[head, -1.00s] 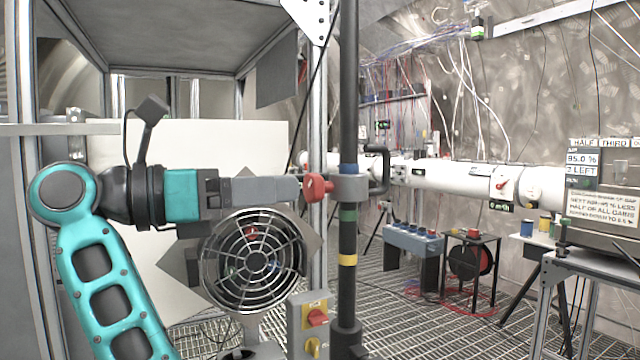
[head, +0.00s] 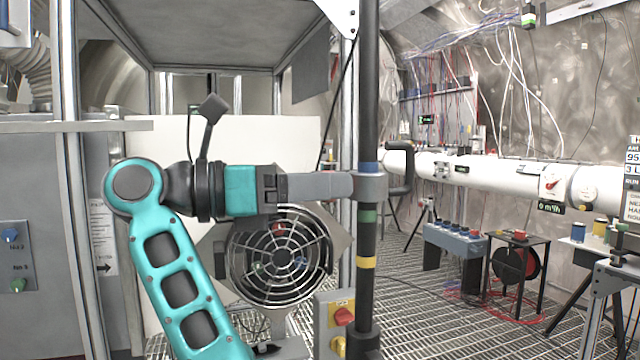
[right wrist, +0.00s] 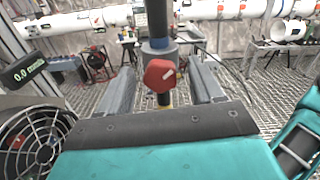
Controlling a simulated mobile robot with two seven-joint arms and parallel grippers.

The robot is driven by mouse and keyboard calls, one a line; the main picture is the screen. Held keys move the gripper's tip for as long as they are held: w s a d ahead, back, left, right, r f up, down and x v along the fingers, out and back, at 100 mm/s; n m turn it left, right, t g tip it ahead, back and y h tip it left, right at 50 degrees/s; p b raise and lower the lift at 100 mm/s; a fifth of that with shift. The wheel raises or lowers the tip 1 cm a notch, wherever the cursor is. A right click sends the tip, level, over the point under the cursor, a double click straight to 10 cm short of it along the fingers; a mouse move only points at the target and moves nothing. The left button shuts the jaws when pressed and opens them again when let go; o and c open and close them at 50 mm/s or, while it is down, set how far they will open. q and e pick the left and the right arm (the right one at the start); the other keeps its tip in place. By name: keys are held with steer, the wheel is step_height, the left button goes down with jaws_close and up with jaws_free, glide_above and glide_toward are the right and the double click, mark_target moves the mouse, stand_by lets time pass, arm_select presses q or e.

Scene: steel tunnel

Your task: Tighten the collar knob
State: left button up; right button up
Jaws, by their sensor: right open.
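The collar knob (right wrist: 160,76) is red with a white mark on its face, on the grey collar (head: 370,186) around a dark upright pole (head: 368,110). In the head view the knob is hidden behind my right gripper's fingers. My right gripper (head: 349,186) reaches in level from the left, its fingers ending at the collar. In the right wrist view my right gripper (right wrist: 161,69) is open, with one finger on each side of the knob. Gaps show between the knob and both fingers. My left gripper is not in view.
A caged fan (head: 280,257) stands just below my right gripper. A yellow-grey switch box (head: 335,322) is low beside the pole. A small display reading 0.0 (right wrist: 25,71) is at left. Grating floor lies open behind.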

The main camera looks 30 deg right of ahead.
steer(key=c, duration=1.1)
steer(key=shift+o, duration=0.2)
steer(key=shift+m+b, duration=2.2)
steer(key=shift+m, duration=1.8)
steer(key=shift+s+m, duration=0.1)
steer(key=shift+m, duration=0.2)
